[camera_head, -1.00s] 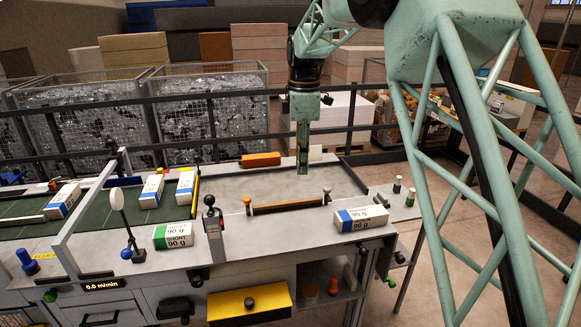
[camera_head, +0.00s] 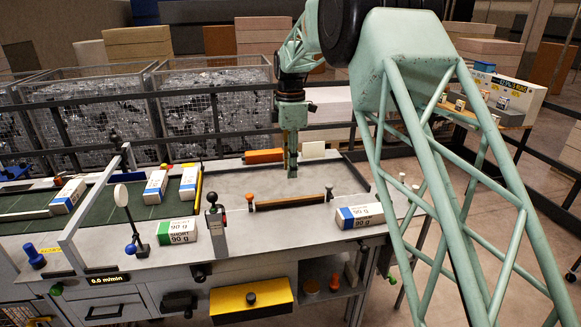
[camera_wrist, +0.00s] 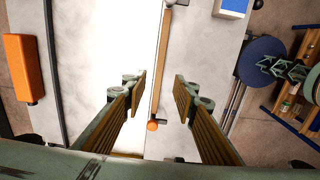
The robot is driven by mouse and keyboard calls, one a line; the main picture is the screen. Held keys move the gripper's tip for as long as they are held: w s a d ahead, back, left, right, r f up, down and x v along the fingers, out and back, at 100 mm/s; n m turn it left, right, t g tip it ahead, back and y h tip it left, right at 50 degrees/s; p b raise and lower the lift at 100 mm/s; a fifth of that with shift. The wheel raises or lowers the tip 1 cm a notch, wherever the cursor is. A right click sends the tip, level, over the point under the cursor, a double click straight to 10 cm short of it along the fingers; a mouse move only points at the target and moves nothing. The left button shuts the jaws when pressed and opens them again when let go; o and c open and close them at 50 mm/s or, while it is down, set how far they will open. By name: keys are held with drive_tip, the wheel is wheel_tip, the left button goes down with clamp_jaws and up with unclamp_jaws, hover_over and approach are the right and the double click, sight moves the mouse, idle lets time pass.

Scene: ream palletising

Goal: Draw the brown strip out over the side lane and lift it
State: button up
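My gripper (camera_head: 292,176) hangs pointing down above the table, just behind the strip in the head view. In the wrist view my gripper (camera_wrist: 160,85) is open and empty, its two ribbed fingers on either side of the strip's line. Contact with the strip is not visible.
An orange block (camera_head: 264,156) lies behind on the table. A joystick post (camera_head: 215,215) stands left of the strip. Dark rails (camera_head: 230,97) and wire bins stand behind.

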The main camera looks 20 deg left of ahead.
sight(291, 199)
drive_tip(key=shift+f, duration=0.1)
drive_tip(key=shift+f+p, duration=0.65)
drive_tip(key=shift+f, duration=6.1)
drive_tip(key=shift+c, duration=0.7)
clamp_jaws()
drive_tip(key=shift+r, duration=0.2)
drive_tip(key=shift+s+d, duration=0.1)
drive_tip(key=shift+s, duration=0.05)
drive_tip(key=shift+s+d+b, duration=0.5)
drive_tip(key=shift+s+d, duration=0.05)
drive_tip(key=shift+s, duration=0.35)
drive_tip(key=shift+s+d+b, duration=0.5)
drive_tip(key=shift+s, duration=0.35)
drive_tip(key=shift+s+d+b, duration=0.5)
drive_tip(key=shift+s+d, duration=0.05)
drive_tip(key=shift+s, duration=0.35)
